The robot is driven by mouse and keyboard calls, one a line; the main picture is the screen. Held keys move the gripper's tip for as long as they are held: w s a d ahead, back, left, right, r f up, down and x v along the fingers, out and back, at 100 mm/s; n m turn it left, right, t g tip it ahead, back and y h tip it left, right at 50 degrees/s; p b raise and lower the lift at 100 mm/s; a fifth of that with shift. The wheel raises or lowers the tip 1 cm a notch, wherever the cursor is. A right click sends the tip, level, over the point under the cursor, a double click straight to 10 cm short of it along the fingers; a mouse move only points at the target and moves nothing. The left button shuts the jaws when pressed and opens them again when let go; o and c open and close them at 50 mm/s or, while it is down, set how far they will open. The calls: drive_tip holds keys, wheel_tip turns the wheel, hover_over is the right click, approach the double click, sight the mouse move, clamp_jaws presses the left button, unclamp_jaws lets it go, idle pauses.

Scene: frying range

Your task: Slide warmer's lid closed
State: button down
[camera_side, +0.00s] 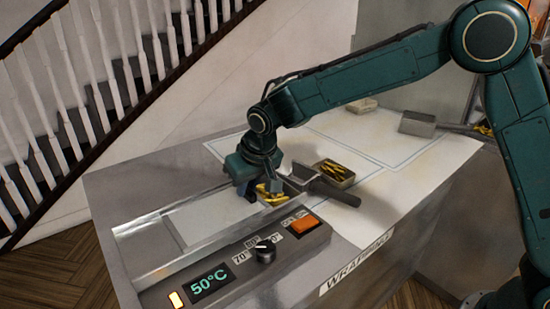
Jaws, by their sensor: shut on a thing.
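The warmer (150,268) is a grey metal unit on the counter, with a long recessed well. Its lid (205,222) looks like a pale flat panel lying along the well. Golden food (272,196) shows in the uncovered part at the well's right end. My gripper (258,190) is down at the lid's right end, beside the golden food. It is shut on a small part there, seemingly the lid's grip, mostly hidden by the fingers.
A metal scoop with a dark handle (334,193) lies just right of my gripper. A small tray of golden food (333,173) stands behind it. The front panel has a black dial (265,251), an orange switch (304,224) and a 50°C display (210,284).

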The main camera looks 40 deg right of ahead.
drive_tip(key=d, duration=0.9)
drive_tip(key=shift+d, duration=0.45)
drive_tip(key=c, duration=1.5)
unclamp_jaws()
drive_tip(key=shift+o, duration=0.7)
drive_tip(key=shift+s+r, duration=0.1)
drive_tip(key=shift+r, duration=0.1)
drive_tip(key=v, duration=1.3)
drive_tip(key=shift+r, duration=0.2)
